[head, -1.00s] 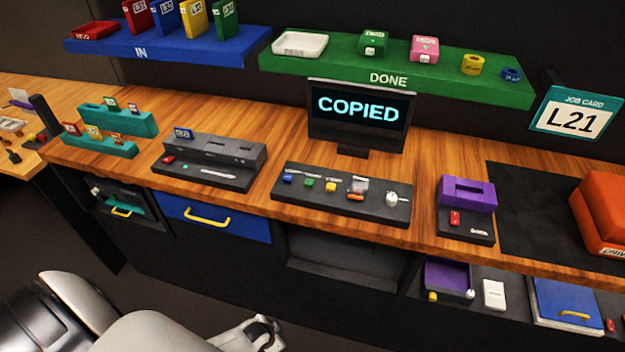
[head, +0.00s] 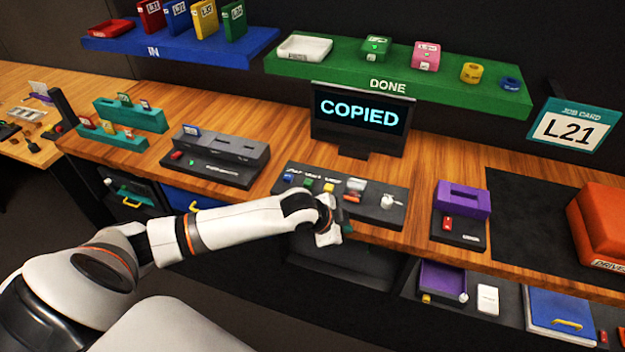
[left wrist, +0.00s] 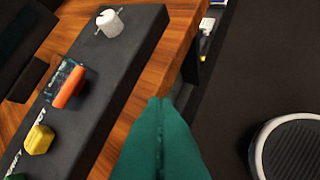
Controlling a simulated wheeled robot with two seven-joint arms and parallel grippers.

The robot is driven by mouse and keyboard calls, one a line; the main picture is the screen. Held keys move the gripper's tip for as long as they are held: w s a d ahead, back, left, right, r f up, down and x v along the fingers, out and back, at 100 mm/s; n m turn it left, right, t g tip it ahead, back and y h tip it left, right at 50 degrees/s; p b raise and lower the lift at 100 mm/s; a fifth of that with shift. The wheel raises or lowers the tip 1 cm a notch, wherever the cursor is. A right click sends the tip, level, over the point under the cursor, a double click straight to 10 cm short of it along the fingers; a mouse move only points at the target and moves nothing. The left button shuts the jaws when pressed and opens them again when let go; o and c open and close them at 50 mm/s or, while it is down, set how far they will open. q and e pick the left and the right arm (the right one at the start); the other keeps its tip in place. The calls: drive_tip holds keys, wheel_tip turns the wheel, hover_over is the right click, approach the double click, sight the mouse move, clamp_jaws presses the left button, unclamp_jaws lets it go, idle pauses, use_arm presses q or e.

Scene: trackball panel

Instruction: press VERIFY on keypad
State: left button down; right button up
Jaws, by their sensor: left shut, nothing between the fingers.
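The dark keypad panel (head: 376,210) lies on the wooden bench below the screen. It carries blue (head: 288,178), green (head: 308,186) and yellow (head: 329,188) buttons, an orange lever (head: 352,198) and a white knob (head: 387,201).
The screen (head: 360,113) reads COPIED. A grey slotted unit (head: 225,155) stands left of the panel and a purple block (head: 462,199) right of it. A job card (head: 574,126) reads L21. Shelves hang behind, and bare wood separates the devices.

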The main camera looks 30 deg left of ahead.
use_arm(q)
drive_tip(key=w+a+r+t, duration=0.1)
drive_tip(key=w+a+r, duration=0.2)
drive_tip(key=a+r, duration=0.3)
drive_tip(key=w+a+r+t+y, duration=0.1)
drive_tip(key=w+a+r, duration=0.3)
drive_tip(key=a, duration=0.6)
drive_tip(key=shift+w+a+r+y, duration=0.15)
drive_tip(key=shift+w+r+y, duration=0.15)
drive_tip(key=shift+r, duration=0.65)
drive_tip(key=b, duration=0.8)
hover_over(308, 183)
drive_tip(key=f, duration=0.6)
drive_tip(key=shift+s+a+f, duration=0.25)
drive_tip(key=shift+s, duration=0.1)
drive_tip(key=shift+f, duration=1.15)
drive_tip(key=shift+f, duration=0.15)
